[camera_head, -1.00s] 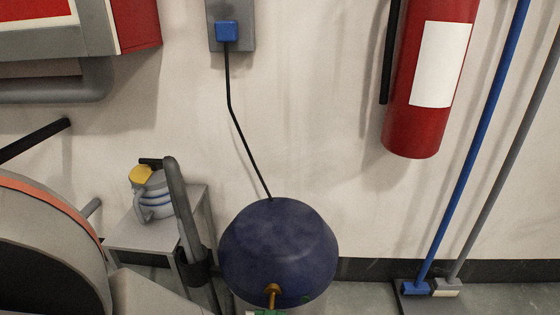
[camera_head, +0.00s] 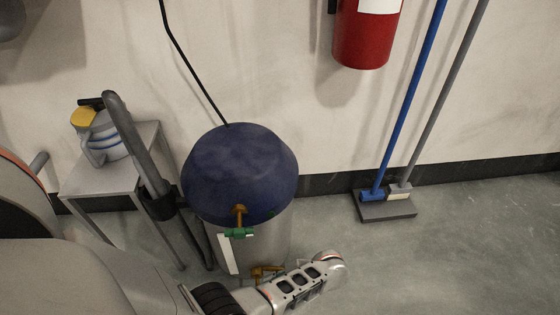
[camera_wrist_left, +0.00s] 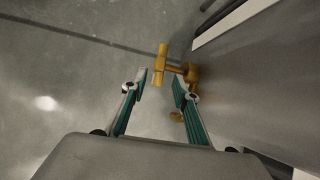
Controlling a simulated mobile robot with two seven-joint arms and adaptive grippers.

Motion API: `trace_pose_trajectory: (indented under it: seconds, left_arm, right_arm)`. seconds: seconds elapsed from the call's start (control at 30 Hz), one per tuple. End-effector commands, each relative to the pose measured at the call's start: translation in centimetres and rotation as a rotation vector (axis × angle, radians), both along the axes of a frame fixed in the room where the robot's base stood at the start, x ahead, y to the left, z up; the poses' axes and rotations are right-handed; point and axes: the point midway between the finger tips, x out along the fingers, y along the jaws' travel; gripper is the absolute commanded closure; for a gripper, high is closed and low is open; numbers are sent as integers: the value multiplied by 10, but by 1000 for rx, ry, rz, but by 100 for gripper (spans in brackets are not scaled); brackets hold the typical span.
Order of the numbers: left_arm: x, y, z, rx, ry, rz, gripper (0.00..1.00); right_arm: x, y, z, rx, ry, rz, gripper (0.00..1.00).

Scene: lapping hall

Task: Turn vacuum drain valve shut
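The vacuum is an upright grey drum with a dark blue domed lid (camera_head: 240,170). Low on its side, a brass valve (camera_head: 266,271) shows just behind an arm of mine. In the left wrist view, a brass valve with a T-shaped handle (camera_wrist_left: 161,62) sticks out from the grey drum wall (camera_wrist_left: 255,75). My left gripper (camera_wrist_left: 159,88) is open, its two fingers apart, with the handle just beyond and between the tips. I see no clear contact. In the head view the left fingers are hidden. My right gripper is not in view.
A second brass fitting with a green handle (camera_head: 238,232) sits higher on the drum. A small grey table (camera_head: 95,180) with a jug (camera_head: 108,138) and a thick hose (camera_head: 135,140) stand left. A red extinguisher (camera_head: 365,35) and brooms (camera_head: 374,193) are right. The right floor is clear.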

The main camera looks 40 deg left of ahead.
Motion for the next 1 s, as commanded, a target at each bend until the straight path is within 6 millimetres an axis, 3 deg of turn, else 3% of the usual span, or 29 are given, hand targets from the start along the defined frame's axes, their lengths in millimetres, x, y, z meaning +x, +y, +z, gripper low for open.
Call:
trace_pose_trajectory:
  seconds: [0.1,0.3,1.0]
  left_arm:
    - [7,-11,17,-2,-2,1,70]
    - [13,-19,32,2,0,0,70]
    - [16,-19,37,0,-20,14,70]
  right_arm:
    - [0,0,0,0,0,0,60]
    - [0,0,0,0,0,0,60]
    - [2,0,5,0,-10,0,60]
